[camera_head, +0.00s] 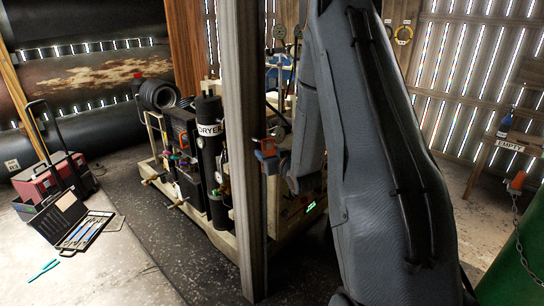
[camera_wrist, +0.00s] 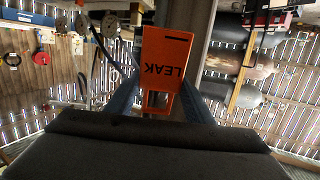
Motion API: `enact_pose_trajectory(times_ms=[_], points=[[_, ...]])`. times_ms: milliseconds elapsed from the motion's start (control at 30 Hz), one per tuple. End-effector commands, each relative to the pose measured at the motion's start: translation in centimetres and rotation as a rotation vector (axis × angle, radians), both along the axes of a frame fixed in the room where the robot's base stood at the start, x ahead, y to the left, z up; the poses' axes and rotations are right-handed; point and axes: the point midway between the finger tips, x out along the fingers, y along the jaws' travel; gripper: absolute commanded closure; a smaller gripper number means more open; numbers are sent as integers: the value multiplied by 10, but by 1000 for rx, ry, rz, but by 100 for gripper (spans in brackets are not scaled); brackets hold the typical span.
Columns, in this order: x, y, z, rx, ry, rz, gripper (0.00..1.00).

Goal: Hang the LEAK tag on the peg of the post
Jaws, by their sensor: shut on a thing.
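The orange LEAK tag (camera_wrist: 166,62) is between my gripper's fingers in the wrist view, its lettering upside down in that picture. My gripper (camera_wrist: 160,100) is shut on it, with a blue-grey finger on each side. In the head view the tag (camera_head: 267,155) is a small orange patch at the right edge of the grey post (camera_head: 245,120). The post (camera_wrist: 199,30) shows behind the tag in the wrist view. I cannot make out the peg, and cannot tell whether the tag touches it or the post. My arm hides part of the scene right of the post.
The compressor skid with the black DRYER cylinder (camera_head: 209,130) stands behind and left of the post. An open tool case (camera_head: 78,230) and a red toolbox (camera_head: 50,178) lie on the floor at left. At right are an EMPTY-labelled bench (camera_head: 508,146) and a green drum (camera_head: 525,255).

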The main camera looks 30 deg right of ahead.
Motion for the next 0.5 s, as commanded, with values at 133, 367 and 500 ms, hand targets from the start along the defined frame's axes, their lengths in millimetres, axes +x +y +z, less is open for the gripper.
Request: enact_pose_trajectory(times_ms=[133,367,500], points=[[8,3,0,0,-1,1,74],[20,7,0,0,-1,0,74],[26,10,0,0,-1,1,74]])
